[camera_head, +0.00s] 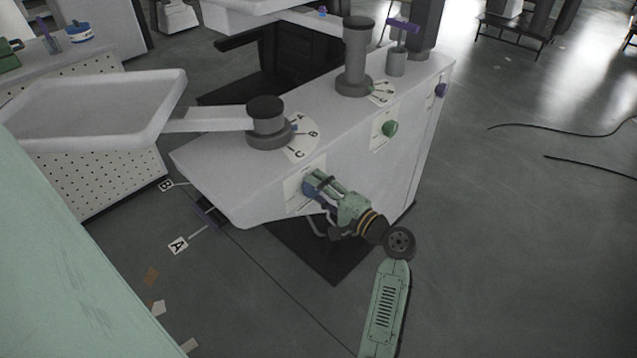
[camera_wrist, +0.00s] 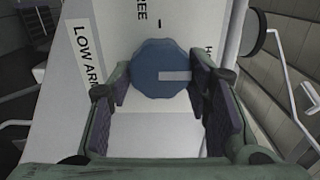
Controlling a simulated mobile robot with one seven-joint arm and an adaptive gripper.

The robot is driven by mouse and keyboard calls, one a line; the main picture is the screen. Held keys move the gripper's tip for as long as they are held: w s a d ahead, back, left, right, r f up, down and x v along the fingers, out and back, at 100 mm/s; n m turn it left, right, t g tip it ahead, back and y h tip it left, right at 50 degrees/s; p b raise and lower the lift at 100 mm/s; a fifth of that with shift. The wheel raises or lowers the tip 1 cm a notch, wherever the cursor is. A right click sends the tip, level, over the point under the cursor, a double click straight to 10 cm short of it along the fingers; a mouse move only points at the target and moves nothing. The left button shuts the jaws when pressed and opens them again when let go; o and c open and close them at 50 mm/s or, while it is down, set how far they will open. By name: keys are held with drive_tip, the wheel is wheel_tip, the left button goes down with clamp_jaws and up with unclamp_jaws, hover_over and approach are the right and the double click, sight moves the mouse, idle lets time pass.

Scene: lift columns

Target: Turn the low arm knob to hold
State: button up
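The low arm knob (camera_wrist: 155,70) is a blue, many-sided knob on the white panel. In the wrist view its pale pointer bar reaches right from its middle. The label "LOW ARM" (camera_wrist: 87,55) is at left, "FREE" (camera_wrist: 140,12) at top, and a label starting with "H" (camera_wrist: 208,52) at right, partly hidden. My gripper (camera_wrist: 160,82) has one finger on each side of the knob, very close to its edges. Whether the pads press on it I cannot tell. In the head view my gripper (camera_head: 318,186) is at the blue knob (camera_head: 309,190) on the column's side.
A green knob (camera_head: 390,128) and a small blue-purple knob (camera_head: 441,90) are farther along the same white housing (camera_head: 230,190). On top stand two dark posts (camera_head: 267,115) (camera_head: 357,55) with lettered dials. A white tray (camera_head: 95,110) juts out left. The floor at right is mostly open, with cables.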

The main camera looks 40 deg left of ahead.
drive_tip(key=o, duration=0.4)
drive_tip(key=shift+c, duration=0.2)
drive_tip(key=d, duration=1.2)
drive_tip(key=shift+s, duration=0.45)
